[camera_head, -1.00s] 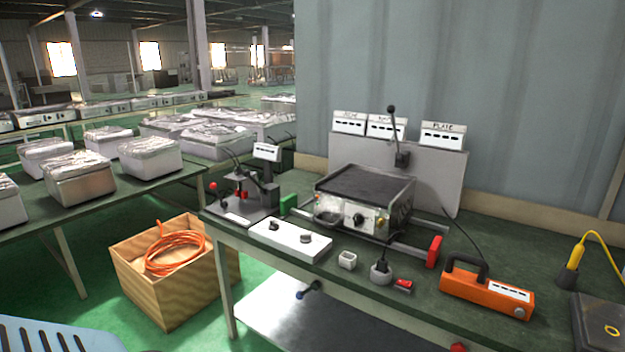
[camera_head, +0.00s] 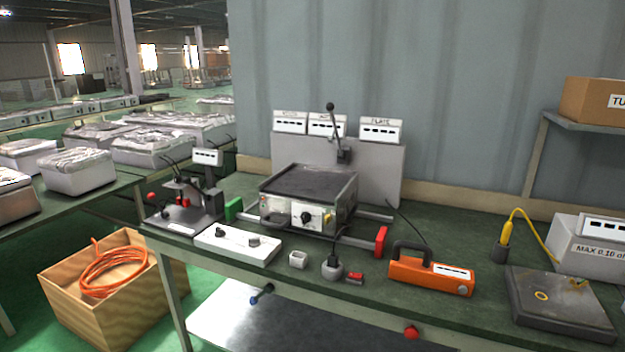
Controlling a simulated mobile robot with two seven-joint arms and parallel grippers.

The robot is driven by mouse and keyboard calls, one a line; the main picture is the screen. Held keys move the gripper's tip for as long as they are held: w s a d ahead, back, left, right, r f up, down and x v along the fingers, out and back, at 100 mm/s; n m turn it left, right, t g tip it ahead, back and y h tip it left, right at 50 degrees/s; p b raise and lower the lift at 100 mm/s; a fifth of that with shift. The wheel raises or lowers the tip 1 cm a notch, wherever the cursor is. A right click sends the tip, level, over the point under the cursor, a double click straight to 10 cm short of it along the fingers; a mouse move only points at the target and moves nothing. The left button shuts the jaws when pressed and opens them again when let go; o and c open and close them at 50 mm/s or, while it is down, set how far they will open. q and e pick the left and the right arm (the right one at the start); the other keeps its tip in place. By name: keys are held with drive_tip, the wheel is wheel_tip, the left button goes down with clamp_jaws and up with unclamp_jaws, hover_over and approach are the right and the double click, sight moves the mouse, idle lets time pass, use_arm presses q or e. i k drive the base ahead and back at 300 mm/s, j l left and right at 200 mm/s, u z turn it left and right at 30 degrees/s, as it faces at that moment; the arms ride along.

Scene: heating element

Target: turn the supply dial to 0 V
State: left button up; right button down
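A white box (camera_head: 238,246) with two dark knobs lies at the front left of the green bench; one knob (camera_head: 221,232) is on its left and the other knob (camera_head: 254,241) on its right. Which of them is the supply dial I cannot tell, and their markings are too small to read. A hotplate unit (camera_head: 308,184) stands behind the box, with a dark dial (camera_head: 306,217) on its white front panel. Neither of my grippers is in view.
A small white cup (camera_head: 298,259), a grey socket with a plug (camera_head: 332,269) and an orange device (camera_head: 431,276) lie along the bench front. A press-like stand (camera_head: 183,217) is at the left. A grey slab (camera_head: 560,310) lies at the right. A wooden crate (camera_head: 105,300) stands on the floor.

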sight(220, 232)
drive_tip(key=j+z, duration=0.25)
drive_tip(key=z, duration=0.15)
drive_tip(key=i+j+z, duration=0.1)
drive_tip(key=j+z, duration=0.6)
drive_tip(key=j, duration=0.95)
drive_tip(key=k+j, duration=0.1)
drive_tip(key=j, duration=0.4)
drive_tip(key=z, duration=0.05)
